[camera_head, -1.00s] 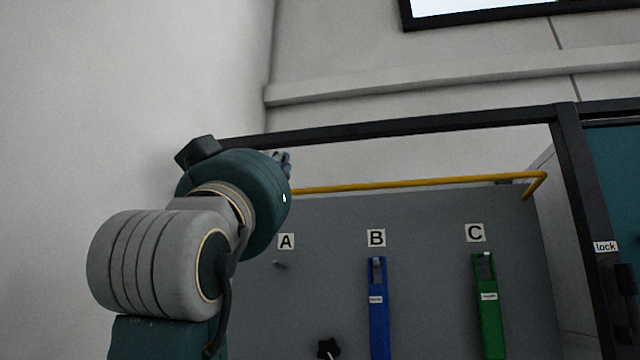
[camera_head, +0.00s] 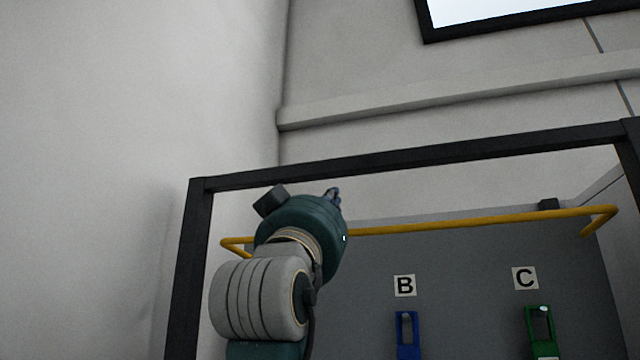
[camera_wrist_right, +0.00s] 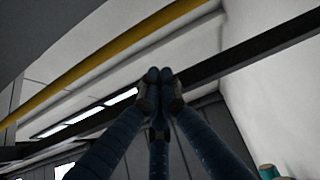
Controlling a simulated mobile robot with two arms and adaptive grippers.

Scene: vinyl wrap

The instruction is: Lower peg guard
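The peg guard appears to be the yellow bar (camera_head: 480,220), which runs across the top of the grey panel (camera_head: 480,262) with bent ends at left and right. My right arm covers part of it left of the middle. My right gripper (camera_head: 334,194) shows only as small fingertips above the wrist, near the bar's height in the picture. In the right wrist view its fingers (camera_wrist_right: 159,76) are together at the tips, with nothing visible between them. The yellow bar (camera_wrist_right: 110,55) passes there above and left of the fingertips, apart from them in the picture. My left gripper is out of view.
A black frame (camera_head: 420,158) surrounds the panel, with a post (camera_head: 186,270) at left. A blue tag (camera_head: 407,340) hangs under label B (camera_head: 404,286) and a green tag (camera_head: 541,335) under label C (camera_head: 525,278). A white wall (camera_head: 90,180) stands at left.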

